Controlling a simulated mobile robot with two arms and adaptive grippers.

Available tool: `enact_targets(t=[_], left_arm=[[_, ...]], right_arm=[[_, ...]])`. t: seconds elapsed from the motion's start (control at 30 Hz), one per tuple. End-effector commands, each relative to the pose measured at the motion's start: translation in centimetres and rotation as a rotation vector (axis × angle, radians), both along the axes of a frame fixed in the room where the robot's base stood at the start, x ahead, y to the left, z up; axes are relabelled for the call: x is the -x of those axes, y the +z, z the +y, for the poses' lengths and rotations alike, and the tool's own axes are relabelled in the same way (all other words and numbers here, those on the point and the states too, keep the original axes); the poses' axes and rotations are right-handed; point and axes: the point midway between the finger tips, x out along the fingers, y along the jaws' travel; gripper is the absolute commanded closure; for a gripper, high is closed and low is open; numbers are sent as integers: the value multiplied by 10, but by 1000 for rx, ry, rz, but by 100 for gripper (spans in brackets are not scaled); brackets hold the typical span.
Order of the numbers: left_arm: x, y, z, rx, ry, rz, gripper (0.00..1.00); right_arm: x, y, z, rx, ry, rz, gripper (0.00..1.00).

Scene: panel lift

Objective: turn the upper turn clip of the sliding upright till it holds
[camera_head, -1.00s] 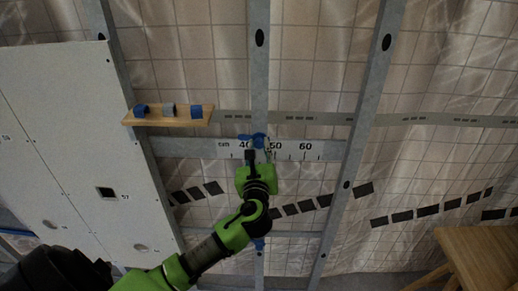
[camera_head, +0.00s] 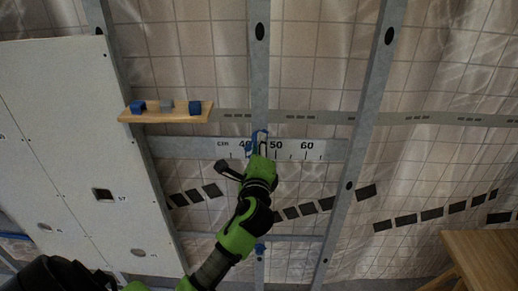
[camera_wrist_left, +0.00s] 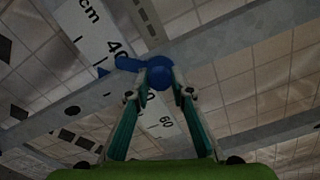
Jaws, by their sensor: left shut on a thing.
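The upper turn clip (camera_head: 256,140) is blue and sits on the grey sliding upright (camera_head: 259,75), at the white cm scale. In the head view its long part now stands nearly upright, partly hidden by my gripper. My left gripper (camera_head: 260,152) comes from below and is shut on the clip. In the left wrist view the clip's round blue knob (camera_wrist_left: 159,77) is between the fingertips of my left gripper (camera_wrist_left: 166,80), and its lever points left. A lower blue clip (camera_head: 260,248) shows further down the upright. My right gripper is not in view.
A wooden shelf (camera_head: 150,117) with small blue and grey blocks is left of the clip. A white panel (camera_head: 60,150) covers the left side. Another slanted stud (camera_head: 366,120) stands to the right. A wooden table (camera_head: 485,255) is at the lower right.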

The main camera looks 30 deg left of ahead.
Motion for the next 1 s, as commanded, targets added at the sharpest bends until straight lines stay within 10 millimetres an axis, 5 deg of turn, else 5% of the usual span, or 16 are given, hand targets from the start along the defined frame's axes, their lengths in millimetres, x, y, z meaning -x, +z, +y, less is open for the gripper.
enact_targets(t=[0.5,1.0], left_arm=[[0,-3,0,404,0,-246,100],[0,-2,0,602,1,-366,100]], right_arm=[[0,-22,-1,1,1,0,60],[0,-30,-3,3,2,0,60]])
